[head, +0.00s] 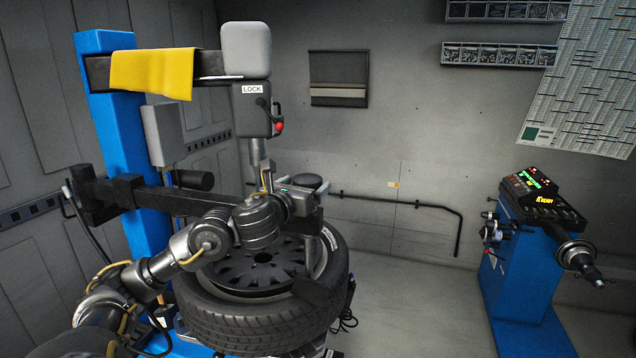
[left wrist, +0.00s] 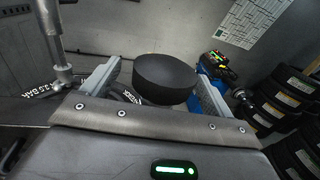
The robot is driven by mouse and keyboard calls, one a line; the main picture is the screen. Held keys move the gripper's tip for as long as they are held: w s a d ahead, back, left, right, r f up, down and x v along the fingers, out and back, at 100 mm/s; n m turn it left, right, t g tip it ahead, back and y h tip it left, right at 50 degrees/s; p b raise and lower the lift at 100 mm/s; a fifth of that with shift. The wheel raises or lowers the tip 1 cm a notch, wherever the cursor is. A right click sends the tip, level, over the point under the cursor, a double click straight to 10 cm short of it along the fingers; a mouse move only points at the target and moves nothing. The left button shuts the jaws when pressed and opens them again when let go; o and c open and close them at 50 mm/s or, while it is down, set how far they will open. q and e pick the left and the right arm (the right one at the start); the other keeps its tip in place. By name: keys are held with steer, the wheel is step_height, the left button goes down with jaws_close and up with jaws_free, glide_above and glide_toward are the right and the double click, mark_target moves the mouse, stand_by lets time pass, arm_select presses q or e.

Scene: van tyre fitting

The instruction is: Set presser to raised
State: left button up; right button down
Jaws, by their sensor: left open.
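The presser's dark horizontal arm (head: 205,200) reaches right from the blue column of the tyre changer, low over the tyre (head: 262,318). A round black knob (head: 303,181) stands at its right end, and a dark post below it reaches down to the tyre. My left gripper (head: 300,198) is at this end, beside the knob. In the left wrist view the black knob (left wrist: 165,78) sits between the two spread pale fingers of the open gripper (left wrist: 158,90), with gaps visible; contact cannot be told. My left forearm and wrist hide part of the presser arm. My right gripper is not in view.
The mount head post (head: 258,155) with its LOCK box and red-knobbed lever stands just behind my left wrist. A yellow cloth (head: 153,72) hangs on the upper arm. A blue wheel balancer (head: 520,270) stands at right, with clear floor between. Tyres (left wrist: 285,100) are stacked at right.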

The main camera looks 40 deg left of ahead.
arm_select(q)
steer(key=shift+w, duration=0.45)
